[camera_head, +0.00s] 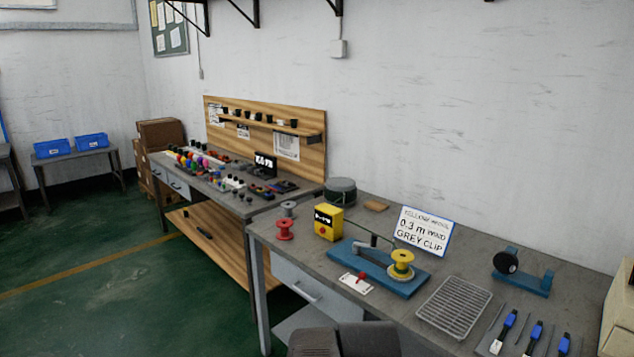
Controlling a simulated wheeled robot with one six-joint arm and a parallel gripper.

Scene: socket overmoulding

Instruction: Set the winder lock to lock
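The winder (378,265) is a blue base on the right-hand grey bench, with a grey arm and a yellow spool (401,262) on it. At its front left is a small white plate (354,284) with a red lever (361,277), which looks like the winder lock. The plate's markings are too small to read, so I cannot tell which setting the lever is at. My gripper is not clearly in view. A dark grey shape at the bottom middle edge may be part of my own body.
A yellow box (328,222) and a red spool (285,229) stand left of the winder. A sign (422,231) stands behind it. A wire rack (454,304) lies to its right, with blue-handled tools (508,326) beyond. A blue stand (523,281) is at the back right.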

